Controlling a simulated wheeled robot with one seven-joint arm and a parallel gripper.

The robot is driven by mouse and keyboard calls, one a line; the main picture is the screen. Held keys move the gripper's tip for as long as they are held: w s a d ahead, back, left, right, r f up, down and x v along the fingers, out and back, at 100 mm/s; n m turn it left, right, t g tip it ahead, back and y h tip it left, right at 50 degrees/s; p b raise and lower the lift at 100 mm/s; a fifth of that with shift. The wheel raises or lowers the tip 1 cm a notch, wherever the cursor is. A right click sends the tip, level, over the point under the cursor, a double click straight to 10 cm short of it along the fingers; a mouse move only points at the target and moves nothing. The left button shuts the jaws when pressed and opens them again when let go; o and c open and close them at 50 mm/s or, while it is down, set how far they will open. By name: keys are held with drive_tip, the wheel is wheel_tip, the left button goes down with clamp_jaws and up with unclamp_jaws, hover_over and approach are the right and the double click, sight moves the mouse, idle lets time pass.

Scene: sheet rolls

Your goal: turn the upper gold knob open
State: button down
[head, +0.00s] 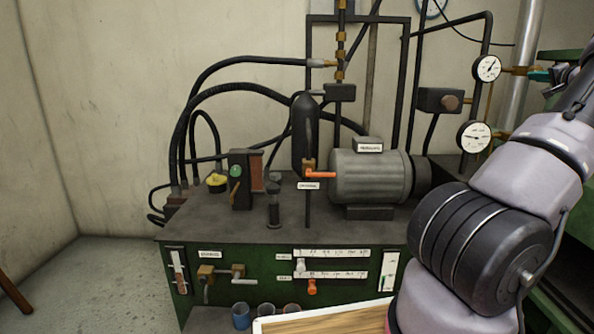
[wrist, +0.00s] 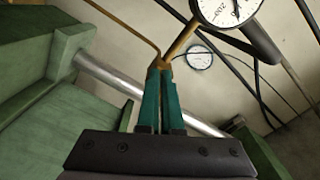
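The upper gold knob (head: 515,70) is at the right in the head view, at the end of the gold fitting beside the upper pressure gauge (head: 487,68). In the wrist view the gold piece (wrist: 165,62) shows right at the fingertips, below the large gauge (wrist: 226,8). My gripper (head: 541,76) reaches it from the right with teal fingers. In the wrist view the gripper (wrist: 161,72) has its fingers close together, with the gold piece at their tips. It looks shut on the knob, whose gripped part is mostly hidden by the fingers.
A lower gauge (head: 474,136) with its own gold fitting (head: 502,134) sits below. A black box with a round knob (head: 439,100) is left of the gauges. A silver pipe (head: 521,60) stands behind the fitting. Green metalwork (wrist: 35,75) fills the left of the wrist view.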

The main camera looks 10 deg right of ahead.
idle(0.3)
drive_tip(key=s+a, duration=0.1)
drive_tip(key=s, duration=0.4)
drive_tip(key=shift+s+a+f, duration=0.2)
drive_tip(key=shift+s+a, duration=0.15)
drive_tip(key=shift+s, duration=0.05)
drive_tip(key=shift+s, duration=0.15)
drive_tip(key=w+d, duration=0.1)
drive_tip(key=w, duration=0.5)
drive_tip(key=shift+r, duration=0.15)
idle(0.5)
drive_tip(key=shift+s+d+r, duration=0.1)
drive_tip(key=shift+d+r, duration=0.1)
drive_tip(key=shift+d, duration=0.3)
idle(1.2)
